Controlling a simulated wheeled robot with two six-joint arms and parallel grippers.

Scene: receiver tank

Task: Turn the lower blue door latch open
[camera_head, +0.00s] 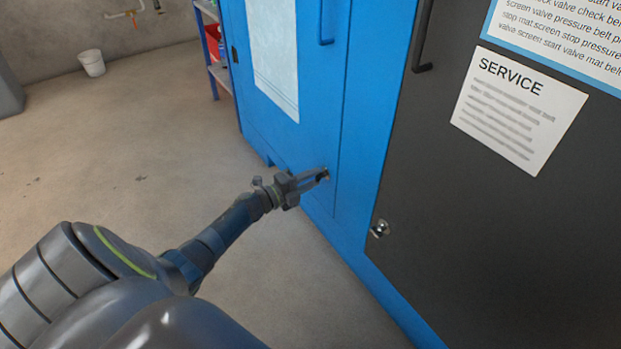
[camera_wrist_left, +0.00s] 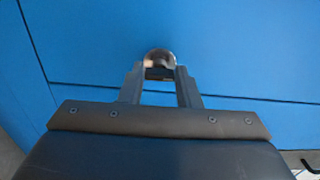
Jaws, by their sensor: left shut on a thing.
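The blue door (camera_head: 305,130) stands closed on the cabinet front in the head view. Its lower latch (camera_head: 327,172) is a small metal piece near the door's lower right edge, mostly hidden by my gripper. My left gripper (camera_head: 318,178) reaches it from the left and is shut on it. In the left wrist view the latch (camera_wrist_left: 158,56) shows as a round metal knob between the fingertips of my left gripper (camera_wrist_left: 159,74), against the blue panel. The latch's exact turn angle cannot be told. My right gripper is not in view.
A dark grey door (camera_head: 490,210) with a SERVICE sheet (camera_head: 520,108) and its own metal latch (camera_head: 380,228) stands to the right. A blue handle (camera_head: 325,25) is higher on the blue door.

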